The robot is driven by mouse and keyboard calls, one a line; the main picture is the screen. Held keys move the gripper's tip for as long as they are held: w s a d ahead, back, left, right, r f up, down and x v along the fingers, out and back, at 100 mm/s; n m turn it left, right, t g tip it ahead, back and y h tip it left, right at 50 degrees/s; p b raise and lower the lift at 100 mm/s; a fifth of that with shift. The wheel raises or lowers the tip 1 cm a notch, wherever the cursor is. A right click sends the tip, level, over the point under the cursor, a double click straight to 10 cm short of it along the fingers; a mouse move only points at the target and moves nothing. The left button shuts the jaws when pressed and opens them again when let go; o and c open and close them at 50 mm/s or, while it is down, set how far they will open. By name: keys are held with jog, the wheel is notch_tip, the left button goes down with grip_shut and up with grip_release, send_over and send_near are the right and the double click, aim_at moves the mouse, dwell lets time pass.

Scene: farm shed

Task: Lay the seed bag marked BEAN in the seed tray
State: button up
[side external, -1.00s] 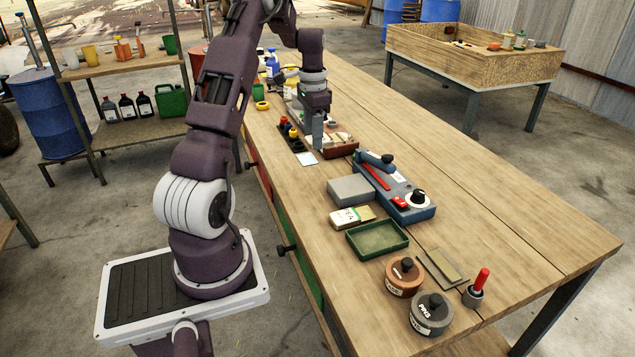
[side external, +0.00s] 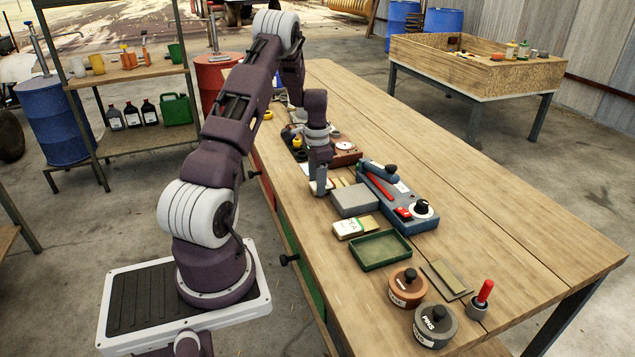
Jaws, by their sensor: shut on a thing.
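The seed tray is a shallow green tray (side external: 397,259) near the front of the bench, and it looks empty. My gripper (side external: 319,188) is low over the bench, to the left of a grey block and farther back than the tray. It is shut on a small pale bag (side external: 317,187), which is mostly hidden by the fingers; I cannot read its mark. Another pale seed bag (side external: 355,227) lies between the grey block and the tray, with letters that look like "EA" showing.
The bench's right side (side external: 500,220) is clear.

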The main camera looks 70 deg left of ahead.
jog(key=o, duration=1)
jog(key=shift+f, duration=0.15)
notch_tip(320, 180, up, 7)
jog(key=shift+w+f, duration=0.1)
jog(key=w+d+r+t, duration=0.2)
jog(key=w+d+r, duration=0.1)
jog(key=d+r, duration=1.05)
jog(key=s+d+r+t, duration=0.1)
jog(key=s+d+r, duration=0.3)
jog(key=d, duration=0.5)
jog(key=s+d+r+t, duration=0.1)
jog(key=s+d+r, duration=0.3)
jog(key=d, duration=0.6)
jog(key=shift+s+d+y, duration=0.15)
jog(key=shift+s+y, duration=0.15)
jog(key=shift+s, duration=0.7)
jog(key=shift+t, duration=0.8)
jog(key=s+d, duration=0.1)
jog(key=s, duration=0.2)
jog(key=s+d, duration=0.2)
jog(key=s+d+f, duration=0.1)
jog(key=s+d, duration=0.1)
jog(key=s, duration=0.1)
jog(key=shift+s, duration=0.35)
jog(key=shift+c, duration=1.2)
